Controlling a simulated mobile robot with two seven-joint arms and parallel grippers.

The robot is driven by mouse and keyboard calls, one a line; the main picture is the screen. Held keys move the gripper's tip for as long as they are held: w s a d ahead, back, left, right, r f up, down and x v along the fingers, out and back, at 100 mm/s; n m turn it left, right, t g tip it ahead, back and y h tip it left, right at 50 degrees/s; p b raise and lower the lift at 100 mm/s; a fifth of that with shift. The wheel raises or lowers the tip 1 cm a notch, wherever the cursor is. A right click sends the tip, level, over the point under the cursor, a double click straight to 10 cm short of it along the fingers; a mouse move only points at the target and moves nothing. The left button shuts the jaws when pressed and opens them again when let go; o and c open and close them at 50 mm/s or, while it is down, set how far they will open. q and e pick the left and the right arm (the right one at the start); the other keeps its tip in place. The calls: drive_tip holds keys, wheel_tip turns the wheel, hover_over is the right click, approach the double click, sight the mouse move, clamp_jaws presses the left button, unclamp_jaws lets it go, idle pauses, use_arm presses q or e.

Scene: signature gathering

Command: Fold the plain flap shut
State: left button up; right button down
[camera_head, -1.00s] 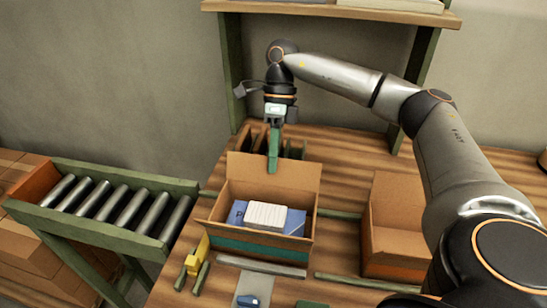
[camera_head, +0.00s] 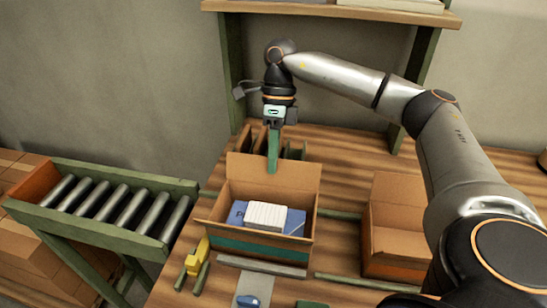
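An open cardboard box (camera_head: 226,208) stands on the wooden table, with a green band across its front. Its tall plain back flap (camera_head: 300,177) stands up, leaning slightly back. Narrow side flaps stick out at the left and right. Inside lie a blue item (camera_head: 236,213) and, on it, a white ribbed block (camera_head: 266,216). My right gripper (camera_head: 272,168) points down at the back flap's middle, its green fingers together as one bar with nothing seen between them. The tips overlap the flap's face; I cannot tell whether they touch it. My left gripper is out of view.
A second open box (camera_head: 395,245) stands at the right, partly behind my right arm. A roller conveyor (camera_head: 115,205) is at the left. A yellow tool (camera_head: 197,258) and a blue object (camera_head: 247,301) lie in front. A shelf (camera_head: 330,10) spans above the table.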

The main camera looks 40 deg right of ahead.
sight(271, 183)
drive_tip(key=shift+s+a+t+h, duration=0.2)
drive_tip(key=shift+a+t+h, duration=0.1)
drive_tip(key=shift+t+h, duration=0.15)
drive_tip(key=shift+s+a+r+t+h+b, duration=0.1)
drive_tip(key=shift+s+a+t+h+b, duration=0.2)
drive_tip(key=shift+t+h+b, duration=0.25)
drive_tip(key=shift+s+a+t+h+b, duration=0.3)
drive_tip(key=shift+t+h+b, duration=0.2)
drive_tip(key=shift+h, duration=0.25)
drive_tip(key=shift+s+a+t+h+b, duration=0.15)
drive_tip(key=shift+a+t+h+b, duration=0.25)
drive_tip(key=shift+h+b, duration=0.3)
